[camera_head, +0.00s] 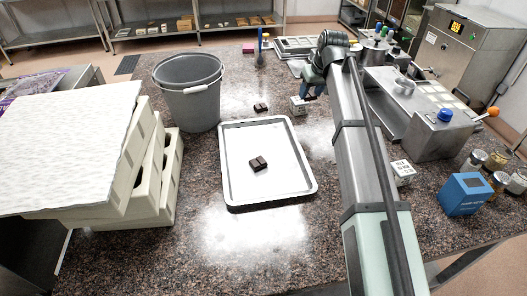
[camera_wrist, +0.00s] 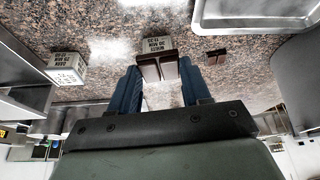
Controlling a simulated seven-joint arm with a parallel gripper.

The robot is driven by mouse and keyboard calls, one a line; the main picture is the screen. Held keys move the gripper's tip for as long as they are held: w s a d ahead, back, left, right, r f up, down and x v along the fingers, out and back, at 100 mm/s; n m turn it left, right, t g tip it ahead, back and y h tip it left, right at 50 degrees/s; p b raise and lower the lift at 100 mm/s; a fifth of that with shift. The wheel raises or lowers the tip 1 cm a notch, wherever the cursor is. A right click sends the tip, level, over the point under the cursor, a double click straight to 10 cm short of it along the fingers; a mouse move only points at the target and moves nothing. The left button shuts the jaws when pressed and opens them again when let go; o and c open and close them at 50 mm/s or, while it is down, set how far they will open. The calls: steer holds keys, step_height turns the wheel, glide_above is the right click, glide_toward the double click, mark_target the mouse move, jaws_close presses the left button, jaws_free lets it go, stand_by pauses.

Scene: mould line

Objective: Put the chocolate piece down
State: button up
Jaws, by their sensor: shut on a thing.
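My gripper (camera_head: 308,93) is at the far side of the counter, beyond the tray, low near a small white printed box (camera_head: 299,105). In the wrist view its blue fingers (camera_wrist: 162,88) are shut on a dark brown chocolate piece (camera_wrist: 158,67). The same printed box (camera_wrist: 155,45) shows behind the held piece; I cannot tell whether they touch. A second chocolate piece (camera_head: 260,163) lies on the metal tray (camera_head: 288,147). A third piece (camera_head: 261,107) lies on the counter beyond the tray and shows in the wrist view (camera_wrist: 216,56).
A grey bucket (camera_head: 190,95) stands left of the tray, with stacked cream moulds (camera_head: 160,185) nearer. Another printed box (camera_head: 402,172), a blue box (camera_head: 465,194) and jars stand right of my arm, near a steel machine (camera_head: 440,130). Most of the tray is clear.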

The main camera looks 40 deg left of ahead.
steer(key=s+a+n, duration=0.2)
steer(key=s+a, duration=0.6)
steer(key=s, duration=0.6)
steer(key=m, duration=0.4)
glide_above(265, 149)
steer(key=s+d, duration=0.1)
steer(key=shift+h, duration=0.3)
steer(key=shift+f, duration=5.15)
steer(key=shift+f, duration=0.1)
steer(key=o, duration=1)
steer(key=v, duration=1.2)
steer(key=shift+s, duration=0.15)
